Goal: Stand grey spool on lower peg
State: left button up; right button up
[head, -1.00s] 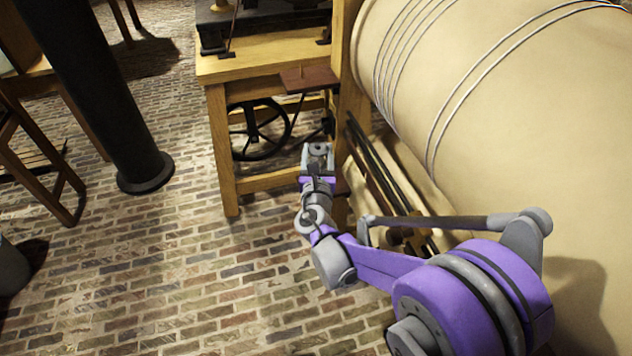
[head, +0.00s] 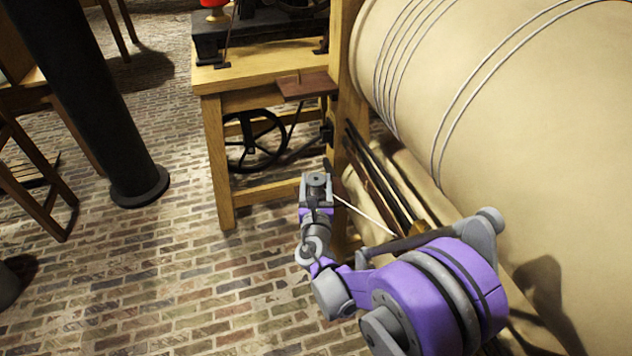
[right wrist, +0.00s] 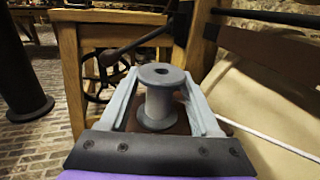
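The grey spool (head: 317,180) is upright between the fingers of my right gripper (head: 316,188), beside the wooden frame's post. In the right wrist view the spool (right wrist: 159,105) shows its top flange with a dark centre hole. The fingers of the gripper (right wrist: 160,82) lie against both sides of that flange. A reddish-brown surface (right wrist: 182,124) shows behind and below the spool. I cannot make out the lower peg; the spool and gripper cover the area beneath. My left gripper is not in view.
A wooden bench (head: 220,82) with a small brown board (head: 307,86) stands ahead. A black wheel (head: 255,140) sits under it. A large cream roller (head: 480,110) fills the right. A thin white rod (head: 363,215) slants beside the gripper.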

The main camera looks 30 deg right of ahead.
jog(key=o, duration=0.3)
jog(key=shift+o, duration=0.2)
jog(key=shift+r, duration=0.3)
jog(key=p+v, duration=0.1)
jog(key=v, duration=1.1)
jog(key=shift+f, duration=0.15)
